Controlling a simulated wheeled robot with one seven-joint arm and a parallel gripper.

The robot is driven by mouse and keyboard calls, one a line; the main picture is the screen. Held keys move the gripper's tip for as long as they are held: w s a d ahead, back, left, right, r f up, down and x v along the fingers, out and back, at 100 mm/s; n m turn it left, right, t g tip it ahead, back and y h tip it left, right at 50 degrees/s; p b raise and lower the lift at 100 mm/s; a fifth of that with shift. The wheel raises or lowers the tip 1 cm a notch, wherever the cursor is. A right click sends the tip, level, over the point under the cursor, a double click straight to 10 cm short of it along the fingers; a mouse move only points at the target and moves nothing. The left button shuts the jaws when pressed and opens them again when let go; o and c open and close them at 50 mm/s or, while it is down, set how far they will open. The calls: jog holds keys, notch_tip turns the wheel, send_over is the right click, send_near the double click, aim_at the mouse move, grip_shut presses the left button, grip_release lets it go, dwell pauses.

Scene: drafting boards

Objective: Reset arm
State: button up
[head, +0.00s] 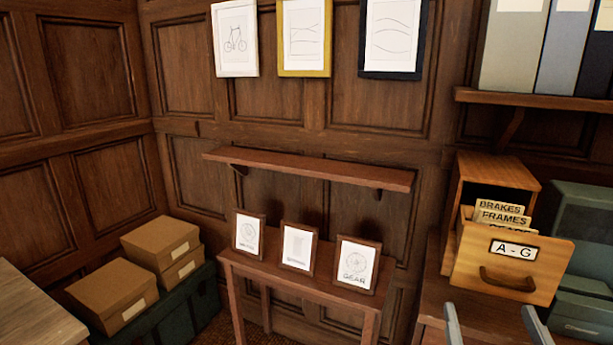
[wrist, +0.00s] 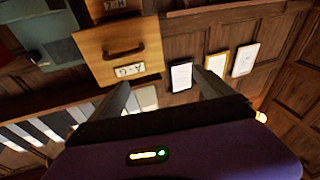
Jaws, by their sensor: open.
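My gripper (head: 492,322) shows only as two grey fingers at the bottom right edge of the head view. In the wrist view (wrist: 162,92) the two fingers stand apart with nothing held between them. The gripper is in front of a wooden file drawer (head: 512,262) labelled A-G, below it in the head view and apart from it as far as I can tell. The drawer is pulled out of its cabinet (head: 500,170) and holds cards reading BRAKES and FRAMES, with a third partly hidden. It also appears upside down in the wrist view (wrist: 122,50).
Three framed drawings stand on a narrow table (head: 300,285) under an empty wall shelf (head: 310,168). Three larger frames hang above. Binders (head: 512,50) fill the upper right shelf. Green machinery (head: 585,240) is right of the drawer. Cardboard boxes (head: 112,295) sit on a dark chest at left.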

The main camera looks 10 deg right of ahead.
jog(key=s+a+f+n+g+y, duration=0.1)
jog(key=s+a+f+y, duration=0.1)
jog(key=s+f, duration=0.4)
jog(key=s+a+f+n+g+y, duration=0.1)
jog(key=s+a+f, duration=0.4)
jog(key=s, duration=0.7)
jog(key=s+a+f+n+g+y, duration=0.1)
jog(key=s+a+f+y, duration=0.3)
jog(key=s, duration=0.5)
notch_tip(320, 180, down, 3)
jog(key=shift+s+a+r+g, duration=0.2)
jog(key=shift+s+a+g, duration=0.05)
jog(key=shift+s+g, duration=0.15)
jog(key=shift+r, duration=0.1)
